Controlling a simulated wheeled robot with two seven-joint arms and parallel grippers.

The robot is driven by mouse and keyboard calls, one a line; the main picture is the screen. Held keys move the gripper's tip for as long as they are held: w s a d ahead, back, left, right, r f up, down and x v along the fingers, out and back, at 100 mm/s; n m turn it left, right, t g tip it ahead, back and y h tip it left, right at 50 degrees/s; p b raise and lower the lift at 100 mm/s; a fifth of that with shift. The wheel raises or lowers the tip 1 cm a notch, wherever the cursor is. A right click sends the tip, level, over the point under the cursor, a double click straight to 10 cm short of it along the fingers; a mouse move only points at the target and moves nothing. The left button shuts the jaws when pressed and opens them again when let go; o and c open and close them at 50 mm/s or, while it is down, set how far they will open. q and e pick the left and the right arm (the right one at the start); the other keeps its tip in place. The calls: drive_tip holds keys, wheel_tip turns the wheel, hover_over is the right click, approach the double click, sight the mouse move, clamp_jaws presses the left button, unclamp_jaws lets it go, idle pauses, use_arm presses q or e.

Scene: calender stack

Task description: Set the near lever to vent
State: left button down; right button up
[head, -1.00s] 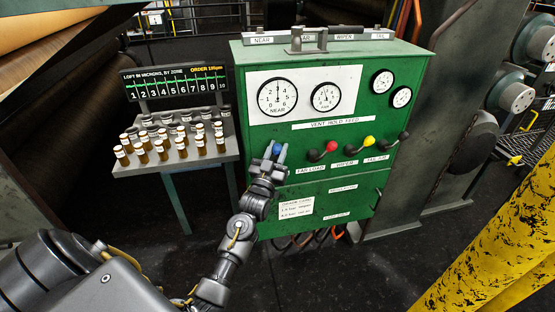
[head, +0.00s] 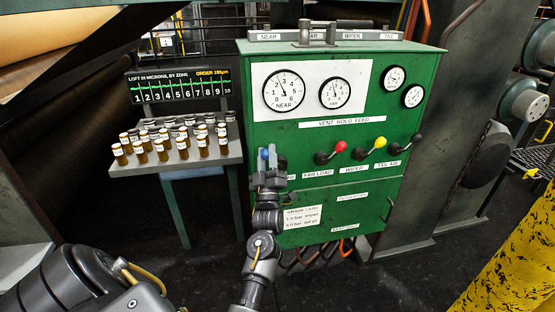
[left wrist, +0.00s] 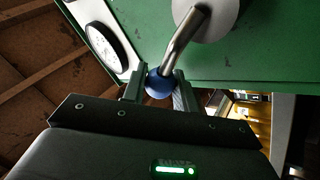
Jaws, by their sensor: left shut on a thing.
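The near lever has a blue knob (head: 264,153) at the left of the green panel (head: 300,226). My left gripper (head: 269,158) is in front of it and hides its pivot and most of its label. In the left wrist view the blue knob (left wrist: 159,85) sits between the fingers, which are shut on it, and a bent metal shaft (left wrist: 184,36) runs from it to a round pale base. The NEAR gauge (head: 284,90) stands above, its needle pointing up and a little left. Text above the levers reads VENT HOLD FEED (head: 342,123). My right gripper is not in view.
To the right are levers with red (head: 341,146), yellow (head: 380,142) and black (head: 417,138) knobs, all tilted up to the right. A rack of small vials (head: 170,144) stands left of the cabinet. A yellow post (head: 510,265) is at the lower right.

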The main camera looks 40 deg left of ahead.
use_arm(q)
drive_tip(key=shift+f+n, duration=0.1)
drive_tip(key=shift+n, duration=0.3)
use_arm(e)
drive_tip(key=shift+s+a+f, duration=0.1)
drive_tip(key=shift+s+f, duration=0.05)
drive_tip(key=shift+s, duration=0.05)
use_arm(q)
drive_tip(key=c, duration=1.4)
unclamp_jaws()
